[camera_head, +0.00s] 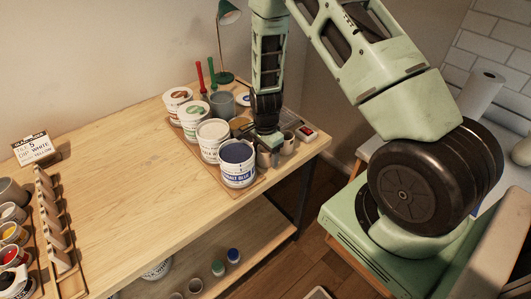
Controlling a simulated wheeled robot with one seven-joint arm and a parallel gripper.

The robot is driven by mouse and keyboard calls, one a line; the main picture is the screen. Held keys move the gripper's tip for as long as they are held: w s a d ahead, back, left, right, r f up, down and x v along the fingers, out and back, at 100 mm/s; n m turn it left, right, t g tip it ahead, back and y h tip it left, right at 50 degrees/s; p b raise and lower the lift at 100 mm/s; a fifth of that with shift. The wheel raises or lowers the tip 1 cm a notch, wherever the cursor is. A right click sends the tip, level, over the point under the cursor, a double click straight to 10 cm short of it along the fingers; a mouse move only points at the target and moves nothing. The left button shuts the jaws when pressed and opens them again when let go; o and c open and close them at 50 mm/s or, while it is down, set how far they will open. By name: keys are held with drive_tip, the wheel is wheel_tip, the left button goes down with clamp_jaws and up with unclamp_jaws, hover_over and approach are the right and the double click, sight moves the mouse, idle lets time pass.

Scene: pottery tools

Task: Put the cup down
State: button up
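My gripper (269,141) points down at the right end of the wooden table, behind and to the right of the cobalt blue glaze tub (238,163). A small pale cup (288,143) stands at the gripper's right side. Another small pale cup (268,157) shows directly below the gripper, close to its fingertips. The fingers are small and partly hidden, so I cannot tell whether they are shut on a cup or whether the lower cup touches the surface.
Several glaze tubs (212,138) stand on a wooden tray left of my gripper. A green lamp (226,77) stands behind. A rack (56,230) and paint pots (12,232) fill the table's left end. The table's middle (125,150) is clear.

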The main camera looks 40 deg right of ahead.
wheel_tip(320, 180, up, 12)
drive_tip(key=b, duration=0.3)
drive_tip(key=s+a+r+n+y, duration=0.1)
drive_tip(key=s+a+r+n, duration=0.5)
drive_tip(key=a, duration=0.4)
drive_tip(key=s+a+r+n, duration=0.3)
drive_tip(key=s+a+n, duration=0.2)
drive_tip(key=a+n, duration=0.3)
drive_tip(key=s+a+r+n, duration=0.2)
drive_tip(key=s+a+n, duration=0.1)
drive_tip(key=s+n, duration=0.2)
drive_tip(key=s+a+r+n, duration=0.2)
drive_tip(key=s+a+n, duration=0.1)
drive_tip(key=s+n, duration=0.3)
drive_tip(key=shift+s+a, duration=0.25)
drive_tip(key=shift+s, duration=0.95)
wheel_tip(320, 180, down, 6)
drive_tip(key=b, duration=0.6)
drive_tip(key=shift+w+r, duration=0.1)
